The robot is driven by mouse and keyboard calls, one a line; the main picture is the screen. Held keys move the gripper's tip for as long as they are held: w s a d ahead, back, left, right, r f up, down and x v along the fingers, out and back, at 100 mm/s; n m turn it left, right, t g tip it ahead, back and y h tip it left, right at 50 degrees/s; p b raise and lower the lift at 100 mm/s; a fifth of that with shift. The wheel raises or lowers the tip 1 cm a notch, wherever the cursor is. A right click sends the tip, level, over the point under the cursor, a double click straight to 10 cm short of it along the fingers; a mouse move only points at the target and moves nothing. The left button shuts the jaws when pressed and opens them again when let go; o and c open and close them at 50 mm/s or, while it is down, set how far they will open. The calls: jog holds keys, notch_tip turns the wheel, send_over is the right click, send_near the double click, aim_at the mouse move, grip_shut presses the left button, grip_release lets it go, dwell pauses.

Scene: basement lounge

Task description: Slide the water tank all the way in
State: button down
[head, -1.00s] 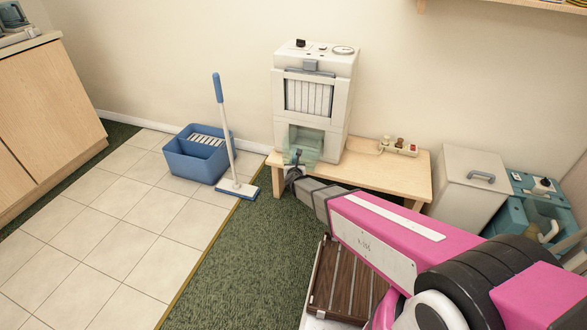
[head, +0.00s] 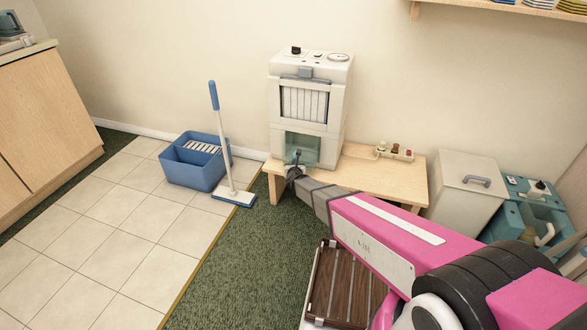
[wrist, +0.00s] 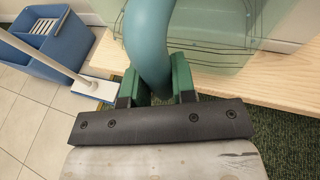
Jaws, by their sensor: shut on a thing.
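The white dehumidifier (head: 332,110) stands upright on a low wooden bench. Its clear green water tank (head: 306,150) sits in the opening at the bottom of the front. The tank front looks close to flush in the head view, but I cannot tell whether a small gap is left. In the wrist view the see-through tank wall (wrist: 225,30) is just beyond my gripper (wrist: 159,90). My gripper is shut on the tank's curved teal handle (wrist: 150,45). In the head view my gripper (head: 296,170) is low in front of the tank and partly hides the handle.
The bench (head: 385,178) carries a small tray of bottles (head: 394,153) at right. A blue mop bucket (head: 195,165) and mop (head: 232,193) stand on the floor at left. Green carpet lies in front.

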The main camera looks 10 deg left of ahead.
jog(key=shift+w+d, duration=0.2)
jog(key=shift+w, duration=2.1)
jog(key=shift+w+d, duration=0.2)
jog(key=shift+w, duration=2.05)
jog(key=shift+w+f, duration=0.2)
jog(key=shift+w, duration=0.15)
jog(key=c, duration=0.8)
grip_release()
jog(key=shift+c, duration=0.2)
